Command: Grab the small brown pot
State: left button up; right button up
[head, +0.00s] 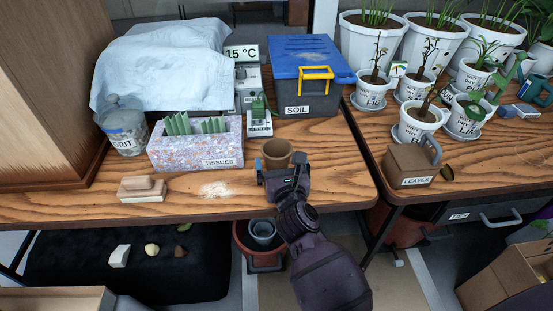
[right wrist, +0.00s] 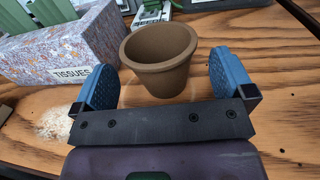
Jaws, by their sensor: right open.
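The small brown pot (head: 277,152) stands upright on the wooden table, right of the tissues box. It also shows in the right wrist view (right wrist: 158,62), empty inside as far as I can see. My right gripper (head: 277,166) is at the near side of the pot. In the right wrist view its two blue finger pads (right wrist: 162,78) are open and spread wide, with the pot between and slightly beyond them. The pads look apart from the pot on both sides. My left gripper is not in view.
The tissues box (head: 196,150) is left of the pot, and a small scale-like device (head: 259,122) and the blue-lidded soil box (head: 304,95) stand behind. A leaves box (head: 410,165) is on the right table. Spilled grit (head: 214,190) lies near the front edge.

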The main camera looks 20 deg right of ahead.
aim_at(280, 163)
jog(key=w, duration=0.3)
jog(key=shift+w+d+f+b, duration=0.1)
jog(key=shift+d+f+b, duration=0.15)
jog(key=shift+b, duration=0.05)
jog(key=shift+w+d+r, duration=0.1)
jog(key=shift+w, duration=0.35)
jog(key=shift+c, duration=0.2)
jog(key=c, duration=0.8)
